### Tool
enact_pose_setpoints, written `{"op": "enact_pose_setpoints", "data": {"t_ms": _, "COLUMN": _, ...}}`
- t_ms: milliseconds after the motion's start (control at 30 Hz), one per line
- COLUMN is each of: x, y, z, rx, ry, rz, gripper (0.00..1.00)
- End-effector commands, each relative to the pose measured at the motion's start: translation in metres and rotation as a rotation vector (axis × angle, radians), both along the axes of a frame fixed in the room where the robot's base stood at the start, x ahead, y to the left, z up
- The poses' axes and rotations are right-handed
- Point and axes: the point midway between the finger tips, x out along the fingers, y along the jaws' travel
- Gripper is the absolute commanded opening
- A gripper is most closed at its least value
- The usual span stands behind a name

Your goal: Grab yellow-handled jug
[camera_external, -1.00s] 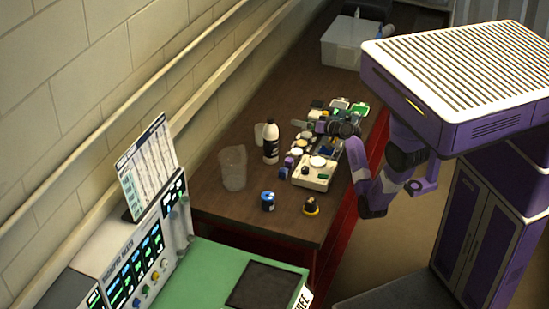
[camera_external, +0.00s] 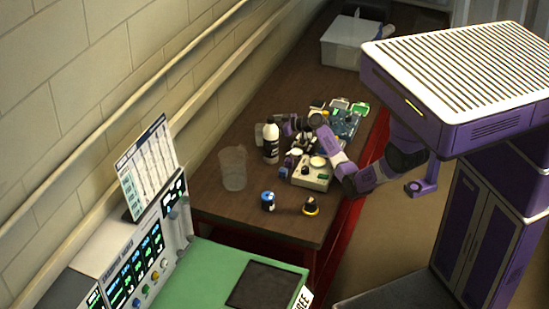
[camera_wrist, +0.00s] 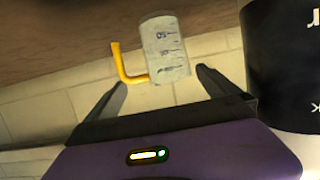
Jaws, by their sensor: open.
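The jug is a small, pale grey translucent cup with dark markings and a yellow handle. In the wrist view the jug (camera_wrist: 167,50) lies ahead between my fingertips, its handle on the left. My gripper (camera_wrist: 161,76) is open, and I see no contact with the jug. In the outside view, a small grey cup that looks like this jug (camera_external: 260,134) stands by the wall side, partly behind a white bottle. Its handle cannot be made out there. My gripper (camera_external: 278,118) is close to it, at its upper right.
The white bottle with a black label and cap (camera_external: 271,142) stands close beside my gripper; a large dark surface (camera_wrist: 285,60) fills the wrist view's right edge.

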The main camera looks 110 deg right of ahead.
Motion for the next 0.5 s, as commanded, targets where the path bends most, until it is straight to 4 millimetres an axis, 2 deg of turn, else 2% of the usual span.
{"op": "enact_pose_setpoints", "data": {"t_ms": 200, "x": 0.013, "y": -0.013, "z": -0.006, "rx": 0.001, "ry": -0.001, "rz": 0.001, "gripper": 1.0}}
{"op": "enact_pose_setpoints", "data": {"t_ms": 467, "x": 0.014, "y": -0.014, "z": -0.007, "rx": 0.001, "ry": -0.001, "rz": 0.0, "gripper": 1.0}}
{"op": "enact_pose_setpoints", "data": {"t_ms": 500, "x": 0.014, "y": -0.014, "z": -0.007, "rx": 0.001, "ry": -0.001, "rz": 0.0, "gripper": 0.94}}
